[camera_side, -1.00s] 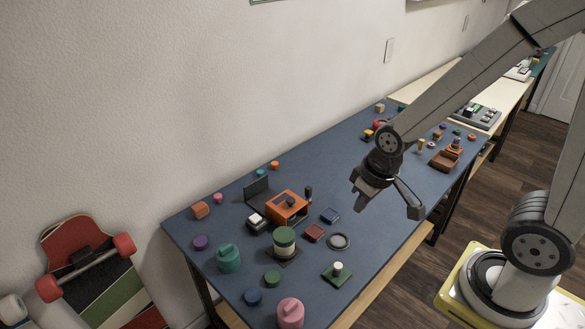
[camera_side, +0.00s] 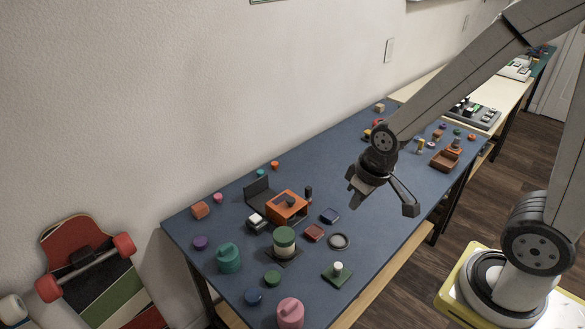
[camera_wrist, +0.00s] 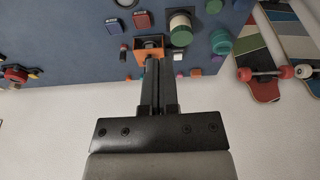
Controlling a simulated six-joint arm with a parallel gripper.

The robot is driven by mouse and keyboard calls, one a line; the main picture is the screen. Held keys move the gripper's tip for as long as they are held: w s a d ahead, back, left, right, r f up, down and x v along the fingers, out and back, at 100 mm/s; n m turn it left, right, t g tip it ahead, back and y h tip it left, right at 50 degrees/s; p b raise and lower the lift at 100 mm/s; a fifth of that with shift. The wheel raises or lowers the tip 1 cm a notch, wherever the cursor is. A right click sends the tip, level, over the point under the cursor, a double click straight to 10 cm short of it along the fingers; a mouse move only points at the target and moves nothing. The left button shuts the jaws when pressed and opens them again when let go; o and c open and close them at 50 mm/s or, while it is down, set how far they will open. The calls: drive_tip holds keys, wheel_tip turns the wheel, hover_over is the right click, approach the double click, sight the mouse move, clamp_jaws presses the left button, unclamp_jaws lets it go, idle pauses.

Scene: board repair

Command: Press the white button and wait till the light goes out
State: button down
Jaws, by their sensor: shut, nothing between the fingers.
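A small black box with a white top (camera_side: 256,220), seemingly the white button, sits on the blue table in the side view, left of an orange box (camera_side: 287,205). A small white patch beside the fingers in the wrist view (camera_wrist: 178,56) may be the same button. No lit light can be made out. My gripper (camera_side: 353,201) is in the air above the table, to the right of and apart from the button. In the wrist view my gripper (camera_wrist: 159,63) has its two fingers together and empty, overlapping the orange box (camera_wrist: 149,43) in the picture.
A dark upright panel (camera_side: 258,190) stands behind the white-topped box.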

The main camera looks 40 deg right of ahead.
drive_tip(key=w+f+n+t, duration=0.3)
drive_tip(key=w+n, duration=0.2)
drive_tip(key=w, duration=1.1)
drive_tip(key=n+t+y, duration=0.2)
drive_tip(key=n+t, duration=0.1)
drive_tip(key=n, duration=0.3)
hover_over(258, 218)
wheel_tip(258, 218, down, 8)
drive_tip(key=shift+f, duration=0.25)
drive_tip(key=shift+f, duration=0.2)
drive_tip(key=shift+f, duration=4.2)
